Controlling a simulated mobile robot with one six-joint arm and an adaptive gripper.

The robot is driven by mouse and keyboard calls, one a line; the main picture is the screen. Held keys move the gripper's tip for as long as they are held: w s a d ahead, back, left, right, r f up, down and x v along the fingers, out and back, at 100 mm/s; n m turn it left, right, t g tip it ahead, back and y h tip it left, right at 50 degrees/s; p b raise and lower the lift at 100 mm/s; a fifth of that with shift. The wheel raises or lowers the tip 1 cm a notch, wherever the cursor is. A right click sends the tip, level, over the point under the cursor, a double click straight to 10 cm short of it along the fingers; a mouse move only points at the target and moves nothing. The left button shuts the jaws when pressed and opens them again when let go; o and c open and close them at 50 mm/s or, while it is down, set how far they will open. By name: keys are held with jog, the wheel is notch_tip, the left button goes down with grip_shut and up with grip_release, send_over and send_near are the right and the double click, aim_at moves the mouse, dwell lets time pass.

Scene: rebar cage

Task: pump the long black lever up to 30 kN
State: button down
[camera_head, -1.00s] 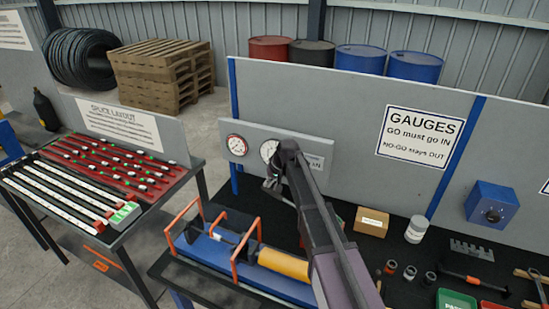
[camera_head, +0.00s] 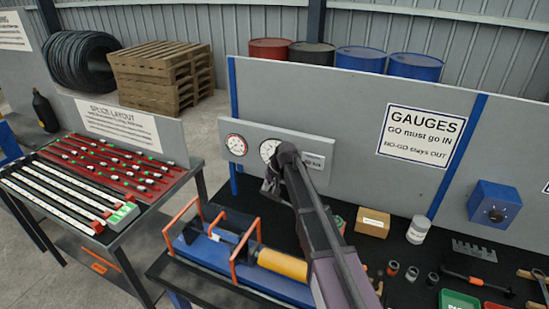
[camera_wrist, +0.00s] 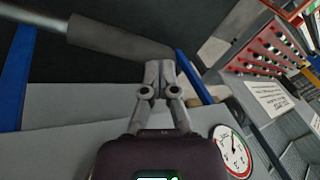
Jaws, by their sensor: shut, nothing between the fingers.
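The lever (camera_wrist: 112,38) shows in the wrist view as a pale rod with a thick dark grip, entering from the upper left. My gripper (camera_wrist: 158,68) is shut and empty, its fingertips overlapping the end of that grip; I cannot tell whether they touch. In the head view my gripper (camera_head: 270,187) is in front of the gauge panel, above the bench, and my arm hides the lever. A red-rimmed gauge (camera_head: 236,145) and a second white gauge (camera_head: 268,150), partly covered by my arm, sit on the panel. A red-and-green dial (camera_wrist: 232,150) shows in the wrist view; its reading is unclear.
A blue-based rig with a yellow cylinder (camera_head: 282,264) and orange hoops stands below my arm. A cardboard box (camera_head: 372,222) and a white tub (camera_head: 418,230) stand to the right. The splice table (camera_head: 125,240) is at left.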

aim_at(265, 194)
jog(key=shift+f, duration=0.1)
dwell(0.3)
jog(key=shift+a+f+b, duration=0.15)
jog(key=shift+f+b, duration=0.45)
jog(key=shift+b, duration=0.05)
jog(key=shift+w+a+f+b, duration=0.1)
jog(key=shift+a+f+b, duration=0.05)
jog(key=shift+f+b, duration=0.55)
jog(key=shift+a+f+b, duration=0.1)
jog(key=shift+f+b, duration=0.6)
jog(key=shift+f, duration=0.1)
jog(key=shift+f+b, duration=0.55)
jog(key=shift+b, duration=0.15)
dwell(0.3)
